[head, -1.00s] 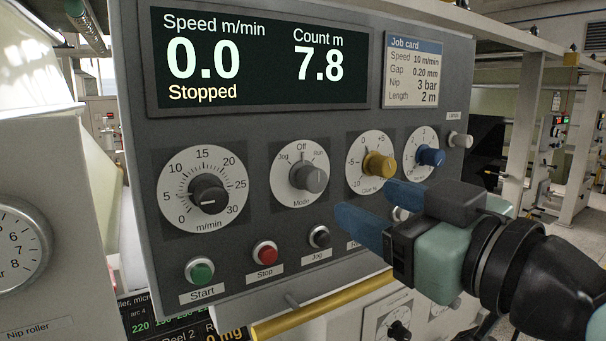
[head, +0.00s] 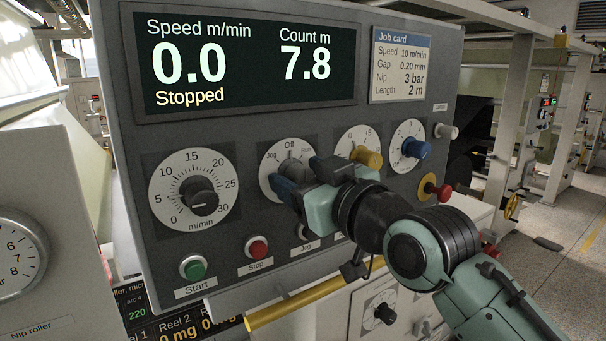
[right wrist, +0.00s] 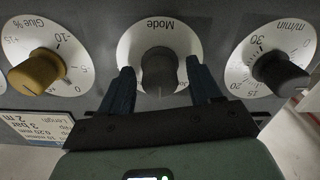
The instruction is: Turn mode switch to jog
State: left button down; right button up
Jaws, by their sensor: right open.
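The grey mode switch knob (right wrist: 160,75) sits on a white round dial (right wrist: 184,38) marked Mode, upside down in the right wrist view. In the head view the dial (head: 281,152) shows Jog at left, Off at top and Run at right. The knob's pointer appears to be at Off. My right gripper (right wrist: 160,68) is open, with one dark blue finger on each side of the knob and gaps visible. In the head view my right gripper (head: 287,190) covers the lower part of the dial. My left gripper is not in view.
The m/min speed knob (head: 200,196) is left of the mode dial, and the yellow glue knob (head: 367,157) is right of it. Green Start (head: 193,267) and red Stop (head: 257,248) buttons lie below. A red emergency button (head: 443,192) sits at the right edge. The display (head: 250,62) reads Stopped.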

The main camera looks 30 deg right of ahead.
jog(key=shift+c, duration=0.3)
jog(key=c, duration=1)
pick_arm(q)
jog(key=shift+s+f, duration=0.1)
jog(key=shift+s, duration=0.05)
pick_arm(e)
jog(key=shift+o, duration=0.2)
jog(key=shift+n, duration=0.4)
jog(key=n, duration=0.3)
jog(key=shift+a+n+b, duration=0.1)
jog(key=shift+n+b, duration=0.2)
jog(key=shift+b, duration=0.05)
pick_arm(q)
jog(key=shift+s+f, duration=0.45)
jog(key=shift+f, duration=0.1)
pick_arm(e)
jog(key=shift+n, duration=2.2)
jog(key=shift+s, duration=0.1)
jog(key=o, duration=1)
